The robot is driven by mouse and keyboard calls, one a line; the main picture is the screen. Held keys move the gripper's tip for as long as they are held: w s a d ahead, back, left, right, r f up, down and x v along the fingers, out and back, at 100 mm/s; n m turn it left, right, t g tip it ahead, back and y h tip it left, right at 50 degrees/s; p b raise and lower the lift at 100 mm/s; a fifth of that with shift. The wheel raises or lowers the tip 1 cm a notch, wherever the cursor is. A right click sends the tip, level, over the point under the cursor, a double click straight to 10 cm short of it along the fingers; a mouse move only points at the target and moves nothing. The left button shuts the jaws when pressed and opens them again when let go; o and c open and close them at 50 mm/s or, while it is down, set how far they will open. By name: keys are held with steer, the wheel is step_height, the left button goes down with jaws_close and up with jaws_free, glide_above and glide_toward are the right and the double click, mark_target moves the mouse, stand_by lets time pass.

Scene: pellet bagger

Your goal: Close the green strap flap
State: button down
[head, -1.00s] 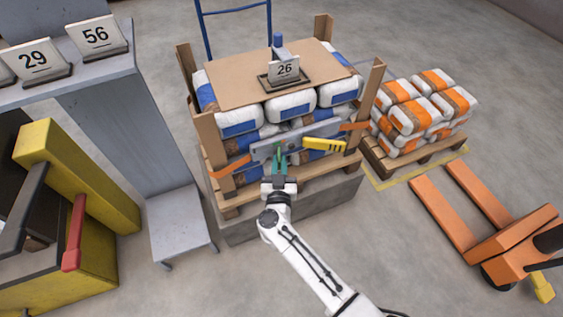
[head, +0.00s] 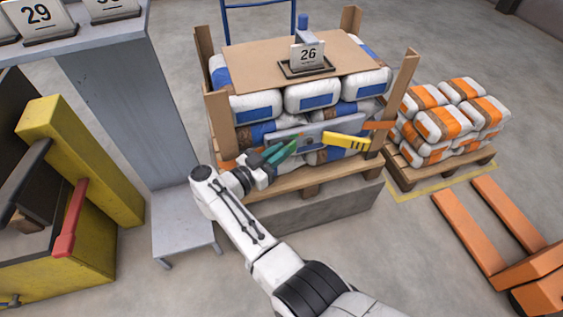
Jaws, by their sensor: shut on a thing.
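The grey strap plate (head: 313,132) sits across the front of the stacked bags, between orange strap ends. The green strap flap (head: 291,146) is at the left part of this plate, small and mostly covered by my gripper's fingers. My gripper (head: 284,151) has teal fingers and reaches in from the lower left. It is shut on the green flap, close to the plate. The flap's exact angle is hard to tell. A yellow strap flap (head: 346,142) with black marks sticks out at the plate's right.
White and blue bags (head: 312,95) stand on a wooden pallet (head: 330,179) between upright corner boards. A card 26 (head: 308,55) stands on top. A grey shelf (head: 120,90) and yellow machine (head: 75,150) are left. Orange-banded bags (head: 455,112) and an orange pallet truck (head: 470,230) are right.

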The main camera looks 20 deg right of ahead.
steer(key=shift+w+a+m+g+b, duration=0.2)
steer(key=shift+m+g+b, duration=0.2)
steer(key=shift+g+b, duration=0.15)
steer(key=c, duration=1.1)
jaws_free()
steer(key=shift+d, duration=0.1)
steer(key=shift+r+p, duration=0.15)
steer(key=shift+p, duration=0.15)
